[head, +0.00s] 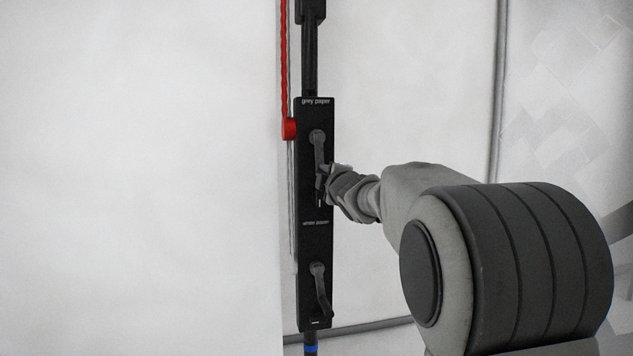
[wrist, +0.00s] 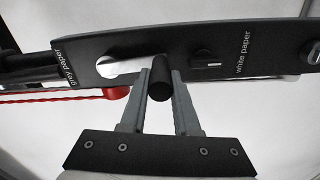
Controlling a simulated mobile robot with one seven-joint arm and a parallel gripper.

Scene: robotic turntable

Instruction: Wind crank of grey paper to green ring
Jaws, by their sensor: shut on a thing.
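A black panel (head: 314,240) stands upright in the head view, labelled "grey paper" at its top. The grey paper crank (head: 318,147) is below that label, its arm hanging down. My gripper (head: 325,182) comes from the right and meets the lower end of this crank. In the wrist view my gripper (wrist: 160,76) is shut on the crank's dark handle (wrist: 159,88), a finger on each side. The shiny crank arm (wrist: 118,65) runs left from the handle toward the "grey paper" label. I see no green ring in either view.
A second crank (head: 320,290) sits lower on the panel, below the "white paper" label (wrist: 243,53). A red cord (head: 284,50) ends at a red knob (head: 289,128) beside the panel. A blue ring (head: 311,349) is on the pole below. A large white sheet (head: 140,180) fills the left.

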